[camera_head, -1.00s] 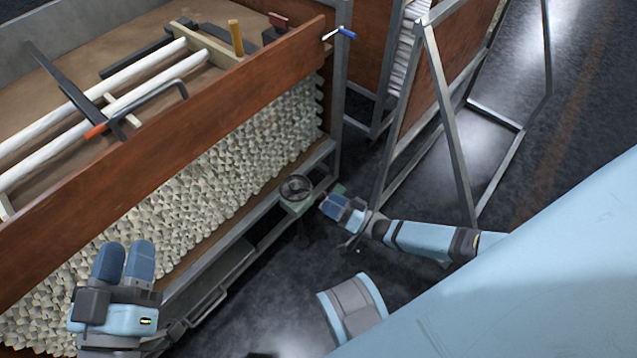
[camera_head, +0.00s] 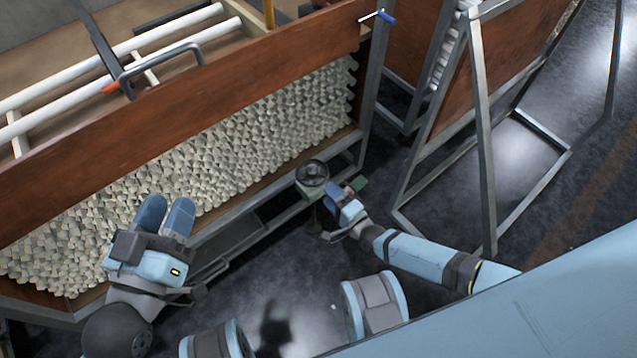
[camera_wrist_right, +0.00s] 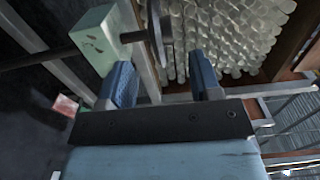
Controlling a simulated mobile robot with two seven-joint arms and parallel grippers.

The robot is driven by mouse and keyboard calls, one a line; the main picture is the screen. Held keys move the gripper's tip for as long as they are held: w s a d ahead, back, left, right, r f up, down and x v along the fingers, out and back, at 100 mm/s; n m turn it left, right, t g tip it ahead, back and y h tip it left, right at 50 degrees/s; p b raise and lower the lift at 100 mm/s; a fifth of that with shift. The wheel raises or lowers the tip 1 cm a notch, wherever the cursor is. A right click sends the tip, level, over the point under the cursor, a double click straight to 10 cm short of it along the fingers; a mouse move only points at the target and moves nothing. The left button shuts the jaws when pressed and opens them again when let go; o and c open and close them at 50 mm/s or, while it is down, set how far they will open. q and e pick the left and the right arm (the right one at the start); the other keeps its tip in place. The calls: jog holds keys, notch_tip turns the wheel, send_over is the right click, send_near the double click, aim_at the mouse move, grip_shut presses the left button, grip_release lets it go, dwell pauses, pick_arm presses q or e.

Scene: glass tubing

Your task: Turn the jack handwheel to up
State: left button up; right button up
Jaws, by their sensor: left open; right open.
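In the right wrist view the wheel (camera_wrist_right: 159,28) appears edge-on in front of the fingers, beside the green box (camera_wrist_right: 104,38). My right gripper (camera_head: 334,188) is just right of and below the wheel in the head view. In the wrist view its two blue fingers (camera_wrist_right: 162,76) are apart with nothing between them. My left gripper (camera_head: 166,212) is open and empty in front of the stacked tubes.
White rods and a clamp (camera_head: 150,62) lie on top. A metal A-frame (camera_head: 482,130) stands at the right. Dark floor (camera_head: 420,215) is open between them.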

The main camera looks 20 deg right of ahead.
aim_at(321, 185)
pick_arm(q)
notch_tip(321, 185, down, 3)
jog(key=shift+d+r+g+b, duration=0.15)
jog(key=shift+r+g+b, duration=0.05)
jog(key=shift+g+b, duration=0.4)
pick_arm(e)
jog(key=x, duration=0.6)
jog(key=shift+c, duration=0.5)
